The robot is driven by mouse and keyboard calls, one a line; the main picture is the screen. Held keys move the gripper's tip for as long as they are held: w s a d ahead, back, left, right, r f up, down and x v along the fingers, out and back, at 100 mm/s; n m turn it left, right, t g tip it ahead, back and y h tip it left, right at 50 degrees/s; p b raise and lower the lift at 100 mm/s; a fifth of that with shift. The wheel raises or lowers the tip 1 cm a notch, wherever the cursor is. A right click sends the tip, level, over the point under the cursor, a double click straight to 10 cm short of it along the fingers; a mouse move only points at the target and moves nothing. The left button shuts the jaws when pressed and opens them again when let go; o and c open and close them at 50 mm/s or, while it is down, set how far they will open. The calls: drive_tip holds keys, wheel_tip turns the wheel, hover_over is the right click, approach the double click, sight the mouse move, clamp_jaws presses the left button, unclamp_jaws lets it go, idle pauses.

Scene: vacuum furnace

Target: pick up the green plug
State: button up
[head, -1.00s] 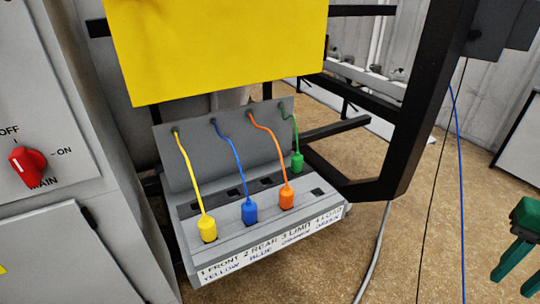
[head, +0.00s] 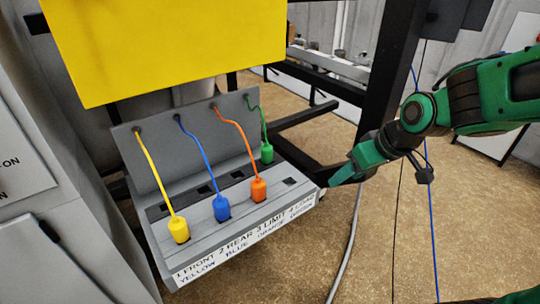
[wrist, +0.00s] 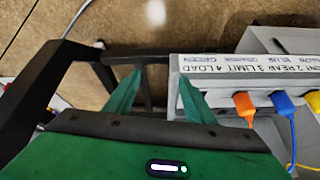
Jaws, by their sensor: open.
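The green plug (head: 267,154) stands upright at the right end of the back row on the grey socket box (head: 218,245), with its green cable (head: 254,105) running up to the sloped back panel. My gripper (head: 326,183) is in the head view, just right of the box's right end, to the right of and lower in the picture than the green plug. In the wrist view my gripper (wrist: 160,76) has its two green fingers apart with nothing held, one finger close to the box's label end. I cannot make out the green plug in the wrist view.
Yellow (head: 179,230), blue (head: 221,208) and orange (head: 258,190) plugs stand in the front row with cables. An empty socket (head: 290,181) is at the front row's right end. A yellow plate (head: 170,45) hangs above, and a black frame post (head: 390,70) stands behind.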

sight(271, 157)
drive_tip(key=w+a+n+y, duration=0.1)
drive_tip(key=a, duration=0.2)
drive_tip(key=w+a+f+n+y, duration=0.1)
drive_tip(key=a, duration=0.1)
drive_tip(key=w+a+f+n+y, duration=0.1)
drive_tip(key=w+a+n+y, duration=0.1)
drive_tip(key=a, duration=0.1)
drive_tip(key=shift+a+f, duration=0.1)
drive_tip(key=shift+a, duration=0.25)
drive_tip(key=w+a+y, duration=0.1)
drive_tip(key=w+a+r+n+t+y, duration=0.1)
drive_tip(key=w+a, duration=0.1)
drive_tip(key=w+a+n+t+y, duration=0.1)
drive_tip(key=a+y, duration=0.1)
drive_tip(key=shift+w+a+r, duration=0.25)
drive_tip(key=shift+w+r, duration=0.05)
drive_tip(key=shift+w, duration=0.1)
drive_tip(key=shift+w+a+r+n+t+y, duration=0.2)
drive_tip(key=shift+w+r+n+t+y, duration=0.1)
drive_tip(key=shift+w+t+y, duration=0.15)
drive_tip(key=x, duration=1)
drive_tip(key=shift+w+a+f, duration=0.1)
drive_tip(key=shift+w+a, duration=0.1)
drive_tip(key=shift+a, duration=0.05)
drive_tip(key=shift+c, duration=0.6)
drive_tip(key=c, duration=1)
